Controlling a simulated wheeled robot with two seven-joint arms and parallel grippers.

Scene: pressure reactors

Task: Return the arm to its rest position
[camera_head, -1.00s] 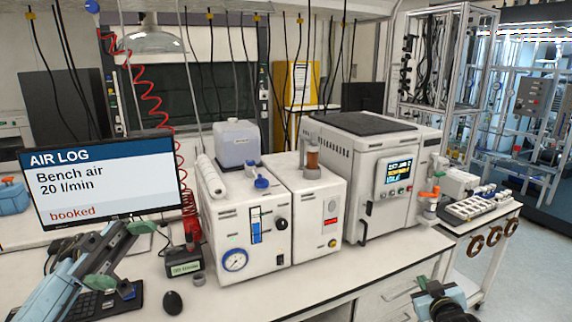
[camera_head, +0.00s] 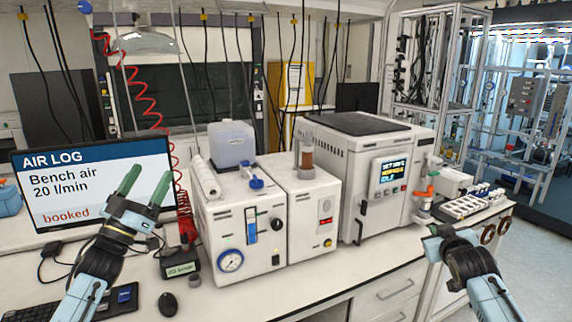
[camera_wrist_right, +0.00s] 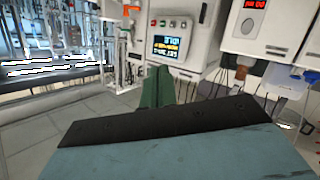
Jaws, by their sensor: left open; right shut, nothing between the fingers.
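My left arm comes in from the lower left of the head view, and its gripper (camera_head: 150,178) is raised in front of the monitor (camera_head: 95,185). Its two green fingers are spread apart with nothing between them. My right arm reaches up from the lower right of the head view, and its gripper (camera_head: 440,230) is at the bench's right end, in front of the white trolley, its fingers hard to make out. In the right wrist view, the green fingers of the right gripper (camera_wrist_right: 158,75) are together and empty, pointing towards the large white unit.
A white box with a gauge (camera_head: 243,225), a narrower box (camera_head: 300,215) and a large unit with a screen (camera_head: 365,170) stand on the bench. A mouse (camera_head: 168,304) and keyboard (camera_head: 45,312) lie in front. A trolley tray (camera_head: 470,207) is right.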

